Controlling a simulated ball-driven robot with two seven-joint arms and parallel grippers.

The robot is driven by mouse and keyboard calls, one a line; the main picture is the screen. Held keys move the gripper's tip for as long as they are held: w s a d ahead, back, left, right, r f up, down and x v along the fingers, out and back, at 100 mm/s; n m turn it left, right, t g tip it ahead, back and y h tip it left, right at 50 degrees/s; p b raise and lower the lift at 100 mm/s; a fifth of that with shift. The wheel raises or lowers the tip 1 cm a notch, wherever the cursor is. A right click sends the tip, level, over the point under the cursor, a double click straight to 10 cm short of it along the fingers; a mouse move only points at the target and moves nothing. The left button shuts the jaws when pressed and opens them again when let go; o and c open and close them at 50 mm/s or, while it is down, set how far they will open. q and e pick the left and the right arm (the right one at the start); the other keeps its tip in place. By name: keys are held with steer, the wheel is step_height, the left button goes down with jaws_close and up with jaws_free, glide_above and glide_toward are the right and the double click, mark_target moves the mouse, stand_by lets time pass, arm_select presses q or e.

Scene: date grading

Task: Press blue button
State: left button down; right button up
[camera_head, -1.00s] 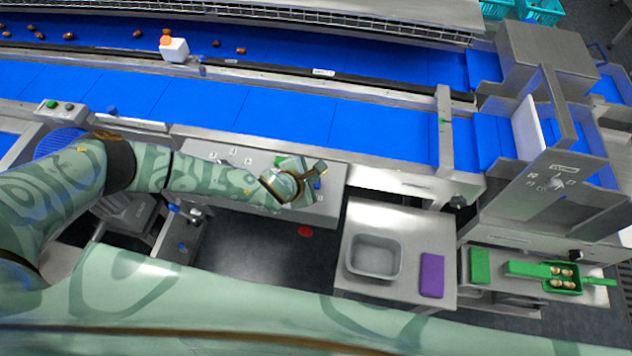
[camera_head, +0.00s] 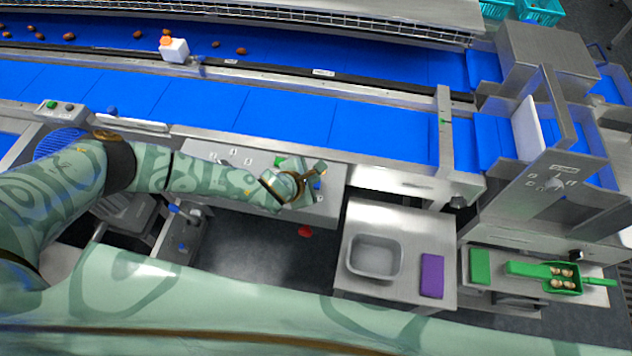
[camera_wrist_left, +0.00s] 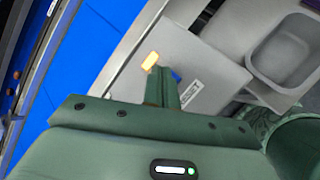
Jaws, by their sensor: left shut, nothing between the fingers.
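The blue button (camera_head: 317,185) shows as a small blue patch on the grey control panel (camera_head: 330,185), right beside my left fingertips. In the left wrist view the blue button (camera_wrist_left: 176,76) is partly hidden behind my fingers, next to a white label (camera_wrist_left: 191,93). My left gripper (camera_head: 318,170) is over the right part of the panel; its closed fingers (camera_wrist_left: 164,90) hold nothing. I cannot tell whether the fingertips touch the button. A yellow-orange lit piece (camera_wrist_left: 151,61) is just past the fingertips. My right gripper is not in view.
A green button (camera_head: 280,161) is on the panel, left of my gripper. A red round piece (camera_head: 305,231) is below the panel. A table with a grey bin (camera_head: 374,257) and a purple pad (camera_head: 432,275) stands to the right. Blue conveyor belts (camera_head: 285,117) run behind.

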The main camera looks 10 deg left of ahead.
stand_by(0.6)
arm_select(q)
steer(key=shift+f, duration=0.4)
steer(key=shift+f+b, duration=0.3)
steer(key=shift+f, duration=0.15)
stand_by(0.5)
stand_by(0.3)
steer(key=shift+r+p, duration=0.9)
steer(key=shift+p, duration=0.15)
step_height(320, 180, up, 5)
steer(key=p, duration=0.5)
steer(key=shift+p, duration=0.4)
